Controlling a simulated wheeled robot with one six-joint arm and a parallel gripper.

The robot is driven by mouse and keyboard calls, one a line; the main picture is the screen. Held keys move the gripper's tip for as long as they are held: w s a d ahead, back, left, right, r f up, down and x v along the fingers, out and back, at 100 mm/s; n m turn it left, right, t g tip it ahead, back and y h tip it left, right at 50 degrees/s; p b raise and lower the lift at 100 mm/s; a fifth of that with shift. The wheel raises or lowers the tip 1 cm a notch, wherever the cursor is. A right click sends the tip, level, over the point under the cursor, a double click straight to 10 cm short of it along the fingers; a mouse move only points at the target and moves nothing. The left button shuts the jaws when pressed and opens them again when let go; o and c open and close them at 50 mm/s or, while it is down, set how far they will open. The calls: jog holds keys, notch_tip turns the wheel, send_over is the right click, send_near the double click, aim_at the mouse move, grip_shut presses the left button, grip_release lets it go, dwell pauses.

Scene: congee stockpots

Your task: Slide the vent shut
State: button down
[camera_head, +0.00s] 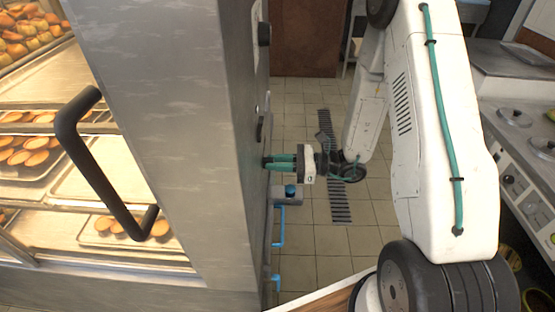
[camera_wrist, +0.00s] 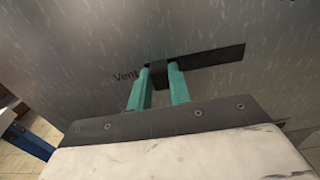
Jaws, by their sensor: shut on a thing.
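The vent slider is a small dark knob (camera_wrist: 158,77) at the left end of a dark slot (camera_wrist: 215,56) on a grey metal panel, in the wrist view. The word "Vent" is printed just left of the knob, and the slot runs on to the right of it. My gripper (camera_wrist: 159,70) has its teal fingers on either side of the knob, shut on it. In the head view my gripper (camera_head: 267,162) reaches the side of the metal cabinet (camera_head: 235,130); the knob and slot cannot be made out there.
The cabinet's glass front shows trays of pastries (camera_head: 40,155) and a black door handle (camera_head: 95,165). Blue pipes (camera_head: 281,230) run below my gripper. A counter with stove controls (camera_head: 530,180) stands at the right. Tiled floor (camera_head: 300,110) lies between.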

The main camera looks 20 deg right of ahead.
jog(key=c, duration=1.3)
grip_release()
jog(key=shift+s+a, duration=0.15)
jog(key=shift+s, duration=0.05)
jog(key=v, duration=0.7)
jog(key=shift+s+d, duration=0.15)
jog(key=shift+d, duration=0.2)
